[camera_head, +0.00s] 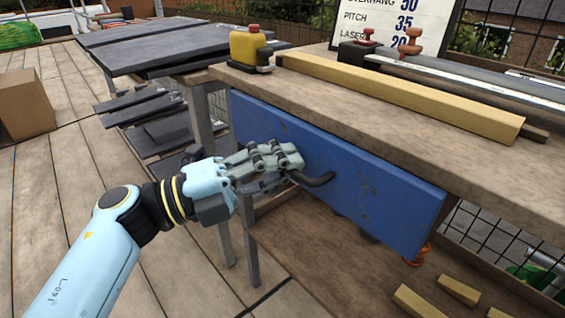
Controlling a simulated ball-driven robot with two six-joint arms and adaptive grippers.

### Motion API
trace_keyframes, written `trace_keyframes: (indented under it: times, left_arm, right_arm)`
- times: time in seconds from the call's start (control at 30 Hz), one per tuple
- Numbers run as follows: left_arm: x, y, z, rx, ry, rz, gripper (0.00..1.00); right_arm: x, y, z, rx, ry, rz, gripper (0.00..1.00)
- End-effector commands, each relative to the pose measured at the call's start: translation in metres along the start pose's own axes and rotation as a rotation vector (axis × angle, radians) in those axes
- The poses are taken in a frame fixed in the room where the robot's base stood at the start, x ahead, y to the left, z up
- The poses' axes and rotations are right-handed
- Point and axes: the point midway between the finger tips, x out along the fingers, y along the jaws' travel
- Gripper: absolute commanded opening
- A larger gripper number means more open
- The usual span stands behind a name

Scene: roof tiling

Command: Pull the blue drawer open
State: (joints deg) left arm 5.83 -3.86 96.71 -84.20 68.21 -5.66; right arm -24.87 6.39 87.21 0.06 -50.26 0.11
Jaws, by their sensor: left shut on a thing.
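The blue drawer (375,190) hangs under the wooden bench top, its scuffed front facing me. Its front looks nearly in line with the bench edge; I cannot tell whether it stands slightly out. A dark curved handle (318,180) sits near the middle of the front. My left gripper (292,166) is shut on the handle at its left end, and its fingers hide that part. The handle's right end shows past the fingertips. My right gripper is not in view.
The bench top (400,125) carries a yellow tool (250,48), a long wooden batten (400,92) and a stamp-like tool (410,42). Dark slates (150,45) lie behind left. A cardboard box (24,105) stands far left. The plank floor before the drawer is clear.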

Motion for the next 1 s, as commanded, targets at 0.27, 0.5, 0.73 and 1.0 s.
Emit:
trace_keyframes:
  times: [0.27, 0.5, 0.73, 1.0]
  left_arm:
    - [-0.003, 0.002, -0.001, 0.0, 0.0, 0.006, 0.0]
    - [-0.025, -0.003, -0.011, 0.0, 0.001, 0.011, 0.0]
    - [-0.073, -0.013, -0.031, 0.001, 0.003, 0.015, 0.0]
    - [-0.134, -0.025, -0.056, -0.001, 0.004, 0.014, 0.0]
  right_arm:
    - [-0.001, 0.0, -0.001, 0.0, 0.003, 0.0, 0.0]
    - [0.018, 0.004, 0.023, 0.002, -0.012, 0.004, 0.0]
    - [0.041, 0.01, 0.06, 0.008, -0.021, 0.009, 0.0]
    - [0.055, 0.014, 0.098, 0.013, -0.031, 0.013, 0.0]
